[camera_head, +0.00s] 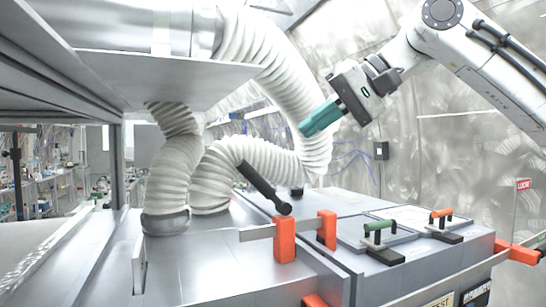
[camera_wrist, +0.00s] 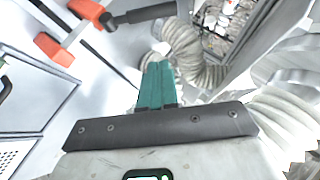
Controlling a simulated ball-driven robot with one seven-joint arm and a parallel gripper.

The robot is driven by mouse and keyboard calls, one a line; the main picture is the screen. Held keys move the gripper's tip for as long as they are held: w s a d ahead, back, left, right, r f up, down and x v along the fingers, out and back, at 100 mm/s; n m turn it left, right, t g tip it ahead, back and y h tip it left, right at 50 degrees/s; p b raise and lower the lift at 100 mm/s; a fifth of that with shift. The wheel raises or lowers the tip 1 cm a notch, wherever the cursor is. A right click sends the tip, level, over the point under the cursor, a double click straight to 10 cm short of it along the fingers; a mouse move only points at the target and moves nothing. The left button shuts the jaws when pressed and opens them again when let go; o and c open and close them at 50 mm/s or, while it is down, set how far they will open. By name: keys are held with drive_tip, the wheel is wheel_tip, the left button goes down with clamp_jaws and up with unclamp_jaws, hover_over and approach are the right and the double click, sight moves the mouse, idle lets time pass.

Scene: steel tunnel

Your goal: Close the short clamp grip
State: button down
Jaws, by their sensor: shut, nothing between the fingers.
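My gripper (camera_head: 304,131) has teal fingers that are shut and empty. It hangs in the air above the grey box, in front of the white ribbed hose, pointing down and left. The teal fingers also show pressed together in the wrist view (camera_wrist: 157,68). A clamp with a black grip (camera_head: 262,187) stands on the box below and left of my gripper. The grip is tilted up to the left, clear of my fingers. Its orange blocks (camera_head: 285,240) sit along a metal bar. In the wrist view the black grip (camera_wrist: 145,14) lies at the top. I cannot tell which clamp counts as short.
A green handle (camera_head: 380,226) and an orange handle (camera_head: 442,214) stand on lids at the right of the box. White ribbed hoses (camera_head: 270,60) fill the space behind and left of my gripper. A metal shelf (camera_head: 150,75) overhangs the left. Air above the right lids is free.

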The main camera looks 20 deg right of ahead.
sight(273, 192)
drive_tip(key=w+a+f, duration=0.1)
drive_tip(key=a+f, duration=0.1)
drive_tip(key=a+f+p, duration=0.1)
drive_tip(key=a+f, duration=0.1)
drive_tip(key=w+a+f, duration=0.1)
drive_tip(key=a+f, duration=0.1)
drive_tip(key=shift+w+a+f+p, duration=0.15)
drive_tip(key=shift+w+a+p, duration=0.1)
drive_tip(key=shift+w+p, duration=0.1)
drive_tip(key=shift+s+a, duration=0.1)
